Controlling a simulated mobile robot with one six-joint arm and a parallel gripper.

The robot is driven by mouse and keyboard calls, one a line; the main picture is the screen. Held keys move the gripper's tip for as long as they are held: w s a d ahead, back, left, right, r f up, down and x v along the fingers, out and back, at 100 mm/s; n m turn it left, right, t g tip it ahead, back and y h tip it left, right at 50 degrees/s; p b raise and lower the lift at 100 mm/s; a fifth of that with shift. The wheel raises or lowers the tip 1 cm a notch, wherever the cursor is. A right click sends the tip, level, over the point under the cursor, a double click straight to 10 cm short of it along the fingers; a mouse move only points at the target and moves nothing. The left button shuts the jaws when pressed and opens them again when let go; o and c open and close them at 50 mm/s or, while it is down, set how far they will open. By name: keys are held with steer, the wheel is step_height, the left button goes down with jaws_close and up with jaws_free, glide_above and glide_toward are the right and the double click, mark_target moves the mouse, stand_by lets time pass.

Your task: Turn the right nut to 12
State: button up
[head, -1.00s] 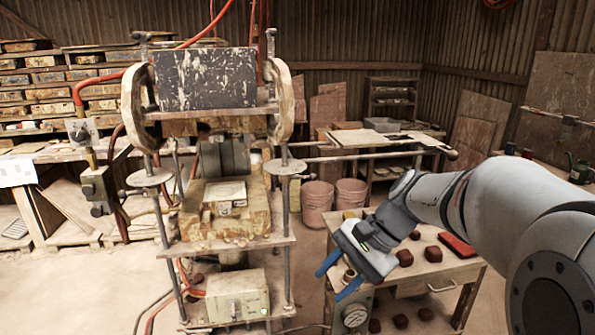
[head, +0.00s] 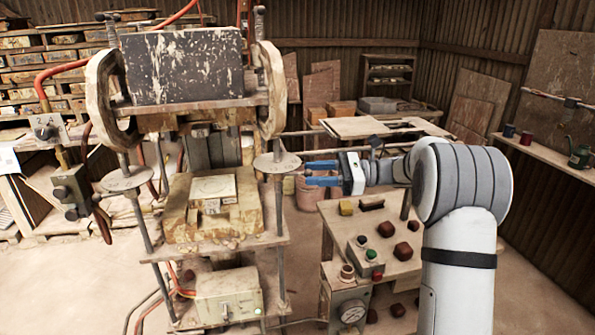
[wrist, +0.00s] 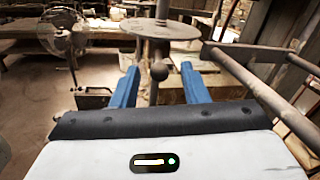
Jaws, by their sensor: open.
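The right nut (head: 277,162) is a round, worn metal disc on the press's right threaded column. In the wrist view the disc (wrist: 160,27) fills the top middle, with a ball-ended handle (wrist: 159,71) pointing toward my camera. My gripper (head: 308,174) is to the right of the nut and points left at it. Its blue fingers (wrist: 159,68) are open. In the wrist view the ball shows between the fingertips; I cannot tell how deep it lies between them. Nothing is gripped. No numbers on the disc can be read.
The left nut (head: 125,179) sits on the other column. A wooden table (head: 395,265) with a button box (head: 366,257) stands below my arm. Long rails (wrist: 260,90) run along the right in the wrist view.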

mark_target(308, 173)
steer(key=a, duration=0.4)
steer(key=shift+p, duration=0.35)
steer(key=shift+f, duration=0.1)
steer(key=shift+c, duration=0.5)
jaws_close()
